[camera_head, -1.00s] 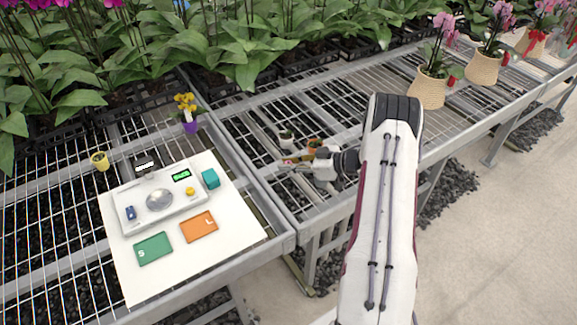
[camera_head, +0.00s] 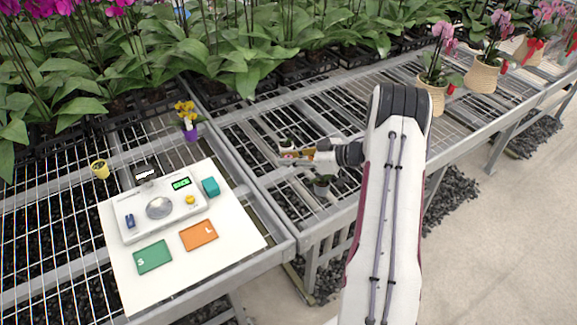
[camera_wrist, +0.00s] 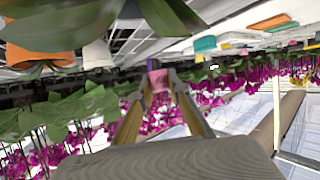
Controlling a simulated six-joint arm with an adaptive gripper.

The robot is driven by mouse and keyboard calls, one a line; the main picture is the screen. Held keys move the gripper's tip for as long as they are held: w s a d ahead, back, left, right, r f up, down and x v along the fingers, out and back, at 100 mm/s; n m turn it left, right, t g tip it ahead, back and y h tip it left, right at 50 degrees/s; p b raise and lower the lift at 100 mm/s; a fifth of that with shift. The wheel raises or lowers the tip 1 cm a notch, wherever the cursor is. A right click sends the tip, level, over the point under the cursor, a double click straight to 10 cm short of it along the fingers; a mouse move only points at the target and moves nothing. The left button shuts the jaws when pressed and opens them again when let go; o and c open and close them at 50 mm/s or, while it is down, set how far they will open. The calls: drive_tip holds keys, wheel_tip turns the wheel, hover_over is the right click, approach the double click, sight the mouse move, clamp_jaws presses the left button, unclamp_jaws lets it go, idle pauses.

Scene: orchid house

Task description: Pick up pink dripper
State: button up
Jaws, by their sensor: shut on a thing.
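The pink dripper (camera_wrist: 158,79) is a small pink piece between my fingertips in the wrist view. My gripper (camera_wrist: 160,84) is shut on it, with a wooden-looking finger on each side. In the head view my gripper (camera_head: 294,156) is above the wire bench right of the white board, pointing left. A small spot of pink shows at its tips there, too small to make out more.
An orange pot (camera_wrist: 40,58) is close in the wrist view. Left are the white board (camera_head: 120,263), a scale (camera_head: 160,207) and a purple pot (camera_head: 191,134).

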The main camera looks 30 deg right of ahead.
sight(289, 156)
drive_tip(key=shift+r, duration=1.95)
